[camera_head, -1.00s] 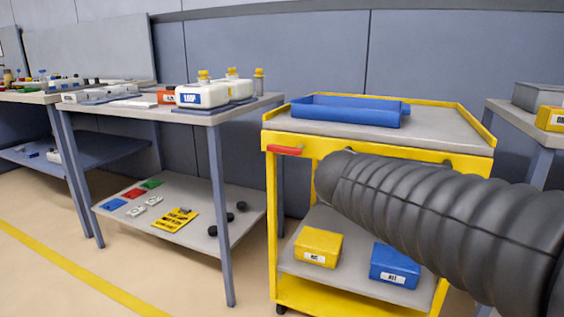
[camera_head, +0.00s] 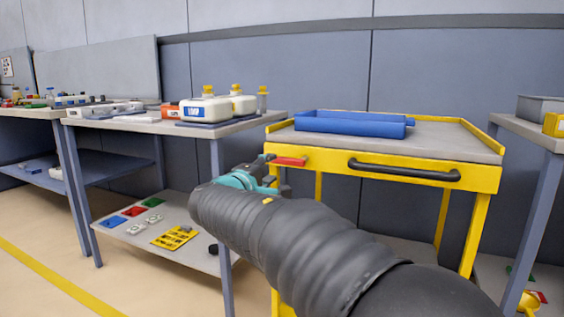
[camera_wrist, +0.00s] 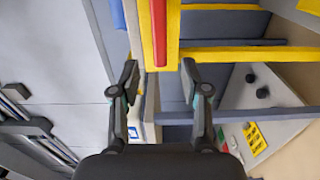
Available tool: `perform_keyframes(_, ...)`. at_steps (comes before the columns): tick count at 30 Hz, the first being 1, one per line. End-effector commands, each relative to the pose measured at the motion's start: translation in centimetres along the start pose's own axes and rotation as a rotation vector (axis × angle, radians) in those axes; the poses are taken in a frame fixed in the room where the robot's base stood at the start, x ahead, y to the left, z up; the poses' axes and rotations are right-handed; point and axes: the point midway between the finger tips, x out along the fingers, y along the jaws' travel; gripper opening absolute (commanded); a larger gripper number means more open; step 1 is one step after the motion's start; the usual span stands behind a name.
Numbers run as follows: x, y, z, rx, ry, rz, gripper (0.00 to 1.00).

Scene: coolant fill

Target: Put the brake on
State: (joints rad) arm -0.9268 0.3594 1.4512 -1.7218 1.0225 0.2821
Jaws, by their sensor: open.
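The yellow cart (camera_head: 410,170) stands in front of me, with a red brake lever (camera_head: 291,161) on its front left corner. In the wrist view the red lever (camera_wrist: 158,32) lies along a yellow part of the cart, ahead of the gap between my fingers. My gripper (camera_head: 262,171) is beside that corner in the head view, close to the lever, partly hidden by my own arm. In the wrist view my gripper (camera_wrist: 159,78) is open and empty, its fingertips on either side of the yellow part's end. I cannot tell if they touch it.
A blue tray (camera_head: 350,124) lies on the cart top, and a black handle (camera_head: 404,170) runs along its front. Another table (camera_head: 535,130) stands close on the right.

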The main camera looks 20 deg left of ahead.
Motion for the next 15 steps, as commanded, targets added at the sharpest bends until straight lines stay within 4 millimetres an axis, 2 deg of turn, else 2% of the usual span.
perform_keyframes(6, 4.2, 0.0, 0.1, 0.0, -0.003, -0.001, 0.46)
perform_keyframes(15, 7.7, 0.0, 0.1, 0.0, -0.002, -0.001, 0.46)
